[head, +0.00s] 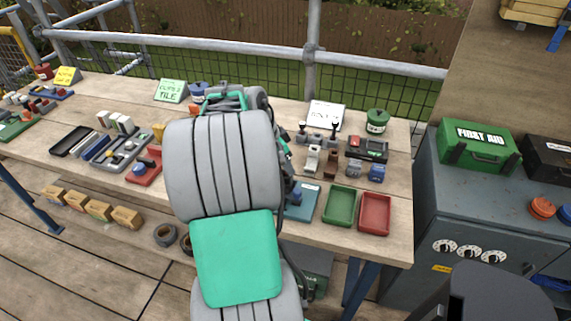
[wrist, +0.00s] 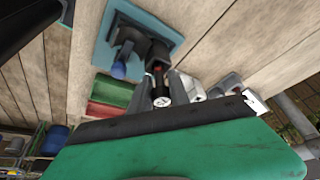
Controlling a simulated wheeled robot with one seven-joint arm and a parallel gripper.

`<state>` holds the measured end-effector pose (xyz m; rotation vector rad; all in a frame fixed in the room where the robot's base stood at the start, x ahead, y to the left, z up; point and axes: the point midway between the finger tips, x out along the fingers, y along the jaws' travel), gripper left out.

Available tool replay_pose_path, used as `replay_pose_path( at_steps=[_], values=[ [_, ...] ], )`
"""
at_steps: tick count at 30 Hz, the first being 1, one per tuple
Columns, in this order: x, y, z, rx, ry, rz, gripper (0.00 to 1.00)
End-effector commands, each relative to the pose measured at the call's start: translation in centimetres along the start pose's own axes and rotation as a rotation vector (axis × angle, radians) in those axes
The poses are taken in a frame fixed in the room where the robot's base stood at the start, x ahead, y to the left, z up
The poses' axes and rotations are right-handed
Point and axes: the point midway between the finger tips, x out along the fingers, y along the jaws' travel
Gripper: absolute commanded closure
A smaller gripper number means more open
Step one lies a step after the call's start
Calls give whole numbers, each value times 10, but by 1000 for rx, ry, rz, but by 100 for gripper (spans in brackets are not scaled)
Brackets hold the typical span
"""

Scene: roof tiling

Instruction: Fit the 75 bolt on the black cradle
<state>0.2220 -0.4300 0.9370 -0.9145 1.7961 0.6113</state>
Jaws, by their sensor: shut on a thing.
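In the wrist view, my gripper (wrist: 163,88) is shut on a small dark part with a round white marked end, which I take for the bolt (wrist: 162,101); its marking is too small to read. The black cradle (wrist: 133,42) stands on a blue-green plate (wrist: 112,22), with a blue knob (wrist: 118,71) at its side. The held part is close to the cradle; I cannot tell whether they touch. In the head view my arm hides the gripper and most of the cradle, while the plate (head: 305,204) shows to the right of the arm.
A green tray (head: 339,206) and a red tray (head: 375,213) lie right of the plate. Behind them stand several small blocks, a black case (head: 366,148) and a green tin (head: 377,121). A red tray (head: 145,166) and grey parts lie left of my arm.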

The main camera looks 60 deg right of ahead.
Motion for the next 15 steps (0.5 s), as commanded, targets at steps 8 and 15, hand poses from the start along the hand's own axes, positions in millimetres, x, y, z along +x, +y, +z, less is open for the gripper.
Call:
replay_pose_path(
  at_steps=[8,15],
  values=[
    [0,0,0,0,0,0,69],
    [0,0,0,0,0,0,52]
  ],
)
